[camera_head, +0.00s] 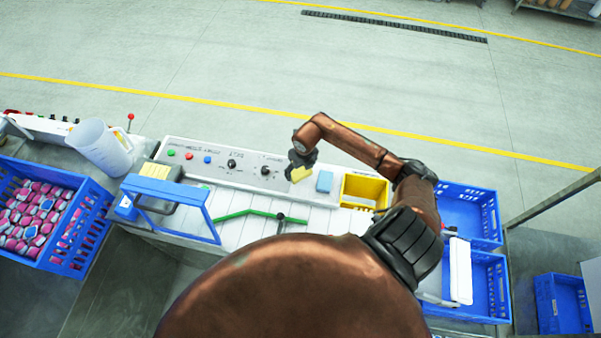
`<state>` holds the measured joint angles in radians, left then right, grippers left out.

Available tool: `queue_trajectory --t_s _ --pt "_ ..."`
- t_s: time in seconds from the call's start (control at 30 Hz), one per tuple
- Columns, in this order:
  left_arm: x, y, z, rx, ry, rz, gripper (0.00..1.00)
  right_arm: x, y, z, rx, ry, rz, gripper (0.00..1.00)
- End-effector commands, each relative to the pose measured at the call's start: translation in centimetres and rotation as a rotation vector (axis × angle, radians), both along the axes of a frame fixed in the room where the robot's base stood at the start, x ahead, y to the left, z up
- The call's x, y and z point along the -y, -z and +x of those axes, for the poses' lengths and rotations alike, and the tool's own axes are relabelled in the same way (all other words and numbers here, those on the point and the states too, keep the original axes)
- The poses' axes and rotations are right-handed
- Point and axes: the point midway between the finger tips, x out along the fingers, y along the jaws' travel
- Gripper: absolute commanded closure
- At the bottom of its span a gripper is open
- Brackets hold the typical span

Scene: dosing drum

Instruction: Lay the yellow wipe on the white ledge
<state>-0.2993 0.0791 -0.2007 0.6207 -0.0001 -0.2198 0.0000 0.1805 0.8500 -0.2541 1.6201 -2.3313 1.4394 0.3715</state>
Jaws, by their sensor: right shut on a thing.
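The yellow wipe (302,175) is a small yellow piece at the fingertips of my right gripper (297,168). The gripper is dark, comes in from the right and is shut on the wipe. Whether the wipe touches the ledge I cannot tell. A blue wipe (325,181) lies just right of the yellow one, with a small gap between them. My left gripper is not in view.
A yellow bin (364,190) stands right of the blue wipe. The control panel (215,160) has buttons and knobs. A blue frame (175,205) and a green bar (260,214) stand nearer. A white jug (101,147) and a filled blue crate (48,215) are at left.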

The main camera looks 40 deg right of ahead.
Motion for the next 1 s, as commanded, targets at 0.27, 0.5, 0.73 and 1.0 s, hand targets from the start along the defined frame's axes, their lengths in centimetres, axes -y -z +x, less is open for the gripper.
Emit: queue_trajectory --t_s 0.27,0.5,0.73,1.0 --pt "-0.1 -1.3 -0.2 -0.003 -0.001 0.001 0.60 0.4 2.9 0.3 -0.002 0.001 0.002 0.46" --pt "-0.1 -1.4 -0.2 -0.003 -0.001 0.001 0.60 0.5 3.8 0.3 0.000 -0.001 0.000 0.46" --pt "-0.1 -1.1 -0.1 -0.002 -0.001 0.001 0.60 0.5 4.2 0.3 -0.001 -0.001 0.000 0.31" --pt "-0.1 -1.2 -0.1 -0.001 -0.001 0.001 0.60 0.5 4.0 0.3 -0.001 0.000 0.000 0.15"
